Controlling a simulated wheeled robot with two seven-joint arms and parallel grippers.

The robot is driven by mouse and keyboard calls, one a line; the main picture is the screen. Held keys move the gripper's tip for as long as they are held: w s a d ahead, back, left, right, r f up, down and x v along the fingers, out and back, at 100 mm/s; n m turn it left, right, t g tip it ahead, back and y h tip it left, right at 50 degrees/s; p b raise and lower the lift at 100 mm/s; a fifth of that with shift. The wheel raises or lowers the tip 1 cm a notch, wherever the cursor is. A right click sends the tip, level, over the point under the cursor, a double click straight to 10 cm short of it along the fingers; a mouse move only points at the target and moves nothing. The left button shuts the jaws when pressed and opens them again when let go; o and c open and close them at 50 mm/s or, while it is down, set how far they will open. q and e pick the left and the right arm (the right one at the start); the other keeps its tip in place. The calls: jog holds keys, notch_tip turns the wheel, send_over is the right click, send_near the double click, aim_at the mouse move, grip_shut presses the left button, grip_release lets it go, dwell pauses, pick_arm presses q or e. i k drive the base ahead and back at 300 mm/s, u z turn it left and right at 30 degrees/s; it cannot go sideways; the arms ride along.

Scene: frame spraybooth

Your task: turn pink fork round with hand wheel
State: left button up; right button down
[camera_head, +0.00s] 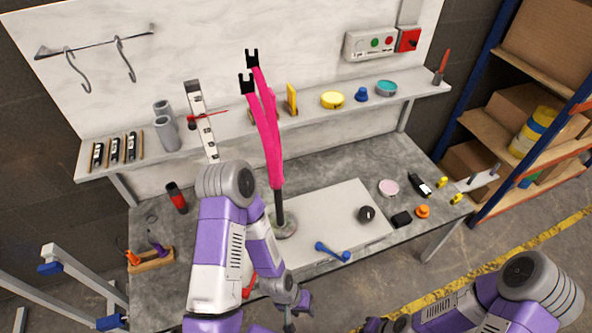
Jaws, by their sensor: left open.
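The pink fork (267,135) stands upright, leaning slightly left, with two long pink prongs ending in black notched tips. Its black stem rises from a round grey disc (286,228) on the white board; this may be the hand wheel, but my arm partly covers it. My left gripper (297,310) is open, low in the picture, in front of the table's near edge and apart from the fork. My right arm enters at the lower right; its fingers do not show.
A blue-handled tool (333,252) and a black round knob (366,214) lie on the white board (335,205). A shelf (340,108) with small items runs behind. A red-black bottle (176,197) stands left. A shelving rack (480,130) stands right.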

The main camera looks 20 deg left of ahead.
aim_at(366, 213)
jog(key=k, duration=0.5)
jog(key=z, duration=1)
jog(key=i, duration=0.8)
jog(key=u, duration=1.75)
jog(key=i, duration=0.5)
